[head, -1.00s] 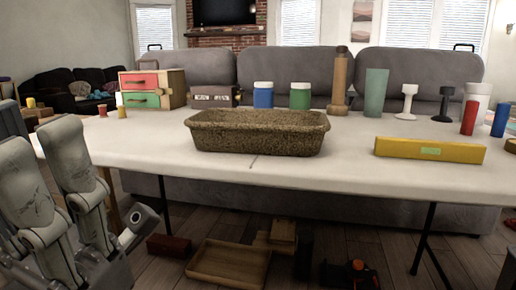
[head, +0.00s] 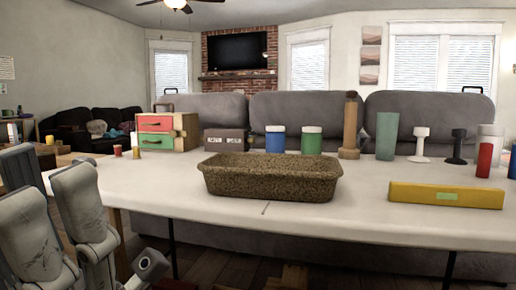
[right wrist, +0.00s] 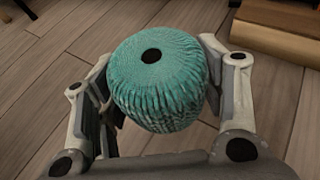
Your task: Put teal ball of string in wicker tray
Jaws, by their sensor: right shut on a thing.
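The teal ball of string (right wrist: 158,85) is in the right wrist view, with a dark hole in its top. My right gripper (right wrist: 160,95) is shut on it, a finger on each side, above the wooden floor. The right gripper does not show in the head view. The wicker tray (head: 270,182) stands at the front middle of the white table in the head view. It is a brown woven rectangle; its inside is mostly hidden by the front wall. My left arm shows at the lower left of the head view; its fingertips are not clearly visible.
On the white table (head: 345,225), a yellow box (head: 445,195) lies right of the tray. Blue (head: 275,140) and green (head: 312,141) jars, a wooden bottle (head: 350,125) and a small drawer chest (head: 160,133) stand behind. A wooden piece (right wrist: 285,35) lies on the floor.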

